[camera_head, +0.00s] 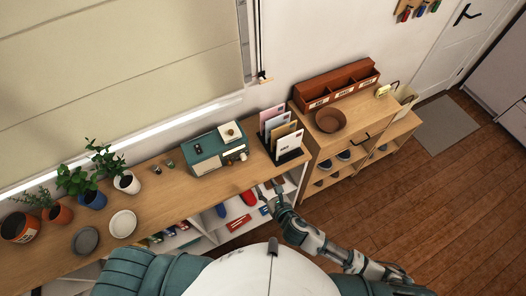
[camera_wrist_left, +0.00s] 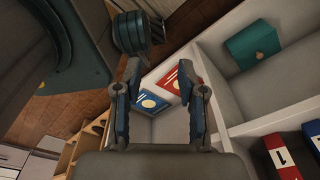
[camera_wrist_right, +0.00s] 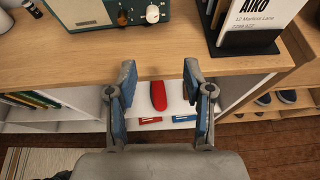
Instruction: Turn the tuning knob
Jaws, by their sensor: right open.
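A teal and cream radio (camera_head: 217,152) stands on the wooden counter under the window. A round white knob (camera_wrist_right: 152,13) sits at the right of its front, with a smaller dark switch (camera_wrist_right: 122,18) beside it. I cannot read any label saying which is the tuning knob. My right gripper (camera_wrist_right: 158,76) is open and empty, in front of the counter edge and apart from the radio. It also shows in the head view (camera_head: 268,190), lower right of the radio. My left gripper (camera_wrist_left: 161,72) is open and empty before the shelves below; the head view does not show it.
A letter rack (camera_head: 291,156) stands right of the radio, close to its knob side. Potted plants (camera_head: 95,200) and plates (camera_head: 122,224) are to the left. A brown bowl (camera_head: 330,120) sits on the right cabinet. The counter in front of the radio is clear.

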